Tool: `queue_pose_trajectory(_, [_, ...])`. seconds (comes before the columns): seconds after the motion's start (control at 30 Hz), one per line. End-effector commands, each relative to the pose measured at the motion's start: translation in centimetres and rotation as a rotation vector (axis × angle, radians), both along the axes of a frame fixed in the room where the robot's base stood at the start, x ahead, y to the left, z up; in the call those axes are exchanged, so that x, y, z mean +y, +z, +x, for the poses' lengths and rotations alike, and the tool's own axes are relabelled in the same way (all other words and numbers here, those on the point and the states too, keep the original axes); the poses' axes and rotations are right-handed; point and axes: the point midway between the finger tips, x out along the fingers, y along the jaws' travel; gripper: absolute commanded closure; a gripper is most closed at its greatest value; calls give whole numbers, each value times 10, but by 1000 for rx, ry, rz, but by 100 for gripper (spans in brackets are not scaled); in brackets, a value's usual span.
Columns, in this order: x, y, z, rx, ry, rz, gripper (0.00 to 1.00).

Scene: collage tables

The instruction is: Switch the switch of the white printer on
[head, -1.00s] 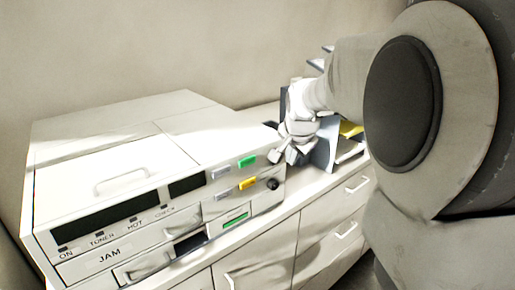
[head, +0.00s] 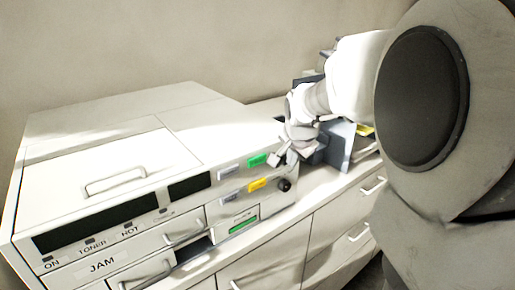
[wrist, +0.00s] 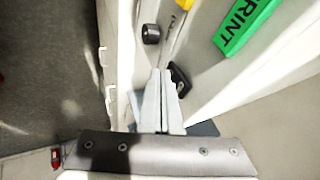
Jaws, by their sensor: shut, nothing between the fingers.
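The white printer (head: 110,160) stands on the counter at left in the head view. The wrist view shows part of its white body (wrist: 215,85) and its green PRINT label (wrist: 245,25). My gripper (head: 284,155) is at the printer's right end, near the top corner. In the wrist view my gripper (wrist: 162,75) has its fingers together and holds nothing. A small dark part (wrist: 181,78), which looks like the switch, is just right of the fingertips; I cannot tell whether they touch. Its on or off position is not clear. In the head view my gripper hides that spot.
A black knob (head: 284,184) is on the printer's front; it also shows in the wrist view (wrist: 151,33). Grey holders with papers (head: 338,146) stand close behind my gripper on the counter. White drawers (head: 335,225) with handles are below.

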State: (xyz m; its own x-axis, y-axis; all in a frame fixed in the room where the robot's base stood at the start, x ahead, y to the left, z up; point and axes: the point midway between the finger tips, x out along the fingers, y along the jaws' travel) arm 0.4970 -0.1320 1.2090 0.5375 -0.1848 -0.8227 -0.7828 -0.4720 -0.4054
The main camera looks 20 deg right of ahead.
Motion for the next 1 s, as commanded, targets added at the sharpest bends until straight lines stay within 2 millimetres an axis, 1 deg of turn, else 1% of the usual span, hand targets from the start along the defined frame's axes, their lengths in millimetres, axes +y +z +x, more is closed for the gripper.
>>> queue_pose_trajectory(0.37, [0, 0, 0, 0, 0, 0, 100])
queue_pose_trajectory(0.6, [2, -8, 3, -56, 0, 20, 100])
queue_pose_trajectory(0.67, [2, -2, 4, -56, 1, 20, 100])
queue_pose_trajectory(0.87, [2, -1, 4, -54, 1, 21, 100])
queue_pose_trajectory(1.0, [2, 3, 4, -55, 1, 20, 100])
